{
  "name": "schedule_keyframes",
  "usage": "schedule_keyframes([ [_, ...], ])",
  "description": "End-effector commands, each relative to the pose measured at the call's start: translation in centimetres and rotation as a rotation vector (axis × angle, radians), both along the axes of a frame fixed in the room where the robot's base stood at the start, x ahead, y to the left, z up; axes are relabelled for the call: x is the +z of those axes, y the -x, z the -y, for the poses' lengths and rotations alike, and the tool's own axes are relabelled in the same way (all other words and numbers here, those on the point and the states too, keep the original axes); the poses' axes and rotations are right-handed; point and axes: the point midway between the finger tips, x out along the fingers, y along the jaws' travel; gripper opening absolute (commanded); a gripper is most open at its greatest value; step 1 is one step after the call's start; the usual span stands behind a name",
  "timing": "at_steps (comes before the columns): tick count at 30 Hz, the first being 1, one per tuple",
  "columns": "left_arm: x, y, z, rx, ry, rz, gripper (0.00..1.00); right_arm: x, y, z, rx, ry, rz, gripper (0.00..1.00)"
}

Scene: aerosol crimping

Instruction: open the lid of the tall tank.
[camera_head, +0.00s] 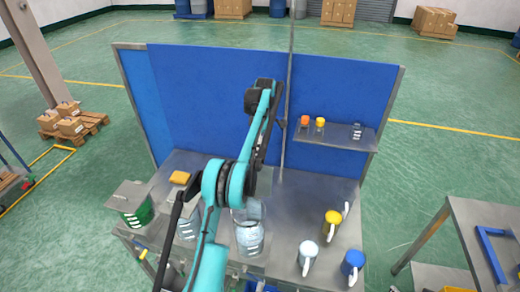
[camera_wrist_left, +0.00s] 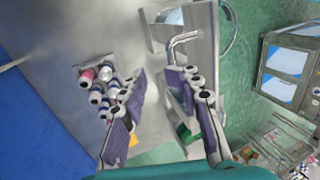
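Several containers stand on the grey bench (camera_head: 290,200). A green container (camera_head: 138,215) with a flat grey lid (camera_head: 128,196) is at the left. A clear tank (camera_head: 249,238) stands near the middle, partly behind my teal arm. I cannot tell which one is the tall tank. In the left wrist view, a bent metal handle (camera_wrist_left: 182,42) rises on a grey surface, just beyond my fingertips. My left gripper (camera_wrist_left: 158,80) is open, its fingers apart with nothing clearly between them. My right gripper is not seen.
Blue panels (camera_head: 215,95) close off the back of the bench. A shelf (camera_head: 340,137) holds small bottles. White (camera_head: 308,251), yellow (camera_head: 332,220) and blue (camera_head: 353,261) jugs stand at the right. Several small bottles (camera_wrist_left: 98,85) cluster left in the wrist view.

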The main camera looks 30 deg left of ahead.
Motion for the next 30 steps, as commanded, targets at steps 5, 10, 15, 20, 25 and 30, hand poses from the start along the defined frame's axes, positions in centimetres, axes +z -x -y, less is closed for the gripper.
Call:
schedule_keyframes([
  [5, 2.2, -0.6, -0.1, 0.000, 0.000, -0.002, 0.31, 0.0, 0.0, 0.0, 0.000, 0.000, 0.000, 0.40],
  [10, 3.2, -0.7, -0.1, 0.000, 0.001, -0.003, 0.31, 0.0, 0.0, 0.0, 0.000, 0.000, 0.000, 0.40],
  [15, 3.6, -0.7, 0.0, 0.000, 0.001, -0.003, 0.31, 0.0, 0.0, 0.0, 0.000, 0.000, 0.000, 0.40],
  [20, 3.7, -0.7, 0.0, 0.000, 0.001, -0.004, 0.31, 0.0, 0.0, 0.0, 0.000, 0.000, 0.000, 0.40],
  [25, 3.7, -0.7, 0.0, 0.000, 0.001, -0.004, 0.31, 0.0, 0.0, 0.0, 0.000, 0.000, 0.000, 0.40],
  [30, 3.7, -0.7, 0.0, -0.004, 0.002, -0.002, 0.31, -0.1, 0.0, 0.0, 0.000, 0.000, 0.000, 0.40],
])
